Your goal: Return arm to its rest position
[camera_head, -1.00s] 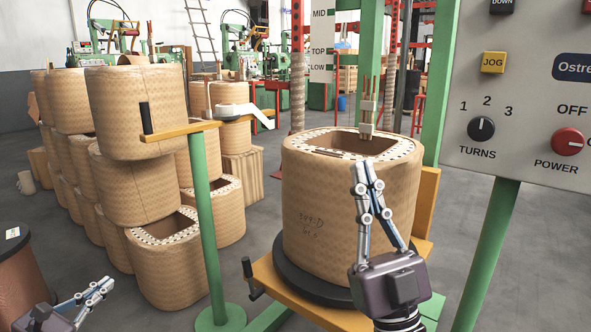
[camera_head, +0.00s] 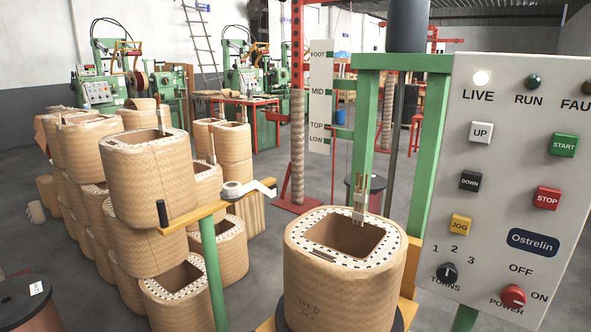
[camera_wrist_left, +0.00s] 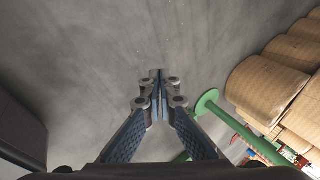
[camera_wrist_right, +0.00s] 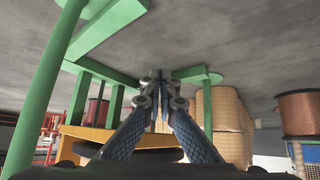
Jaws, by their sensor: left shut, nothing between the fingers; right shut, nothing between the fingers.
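Neither gripper shows in the head view now. My left gripper (camera_wrist_left: 158,82) is in the left wrist view, shut and empty, with its fingertips together over bare grey floor. My right gripper (camera_wrist_right: 160,82) is in the right wrist view, also shut and empty, below the green frame base (camera_wrist_right: 105,27) in the picture. A large paper-wrapped coil (camera_head: 340,275) with a rectangular opening sits on the machine's turntable in the head view. No gripper touches it.
The control panel (camera_head: 500,200) stands at the right on a green frame. Stacked paper-wrapped coils (camera_head: 150,180) fill the left. A green post (camera_head: 212,270) carries a yellow arm with a tape roll. A copper-wound spool (camera_head: 25,300) is at lower left. Grey floor is open beyond.

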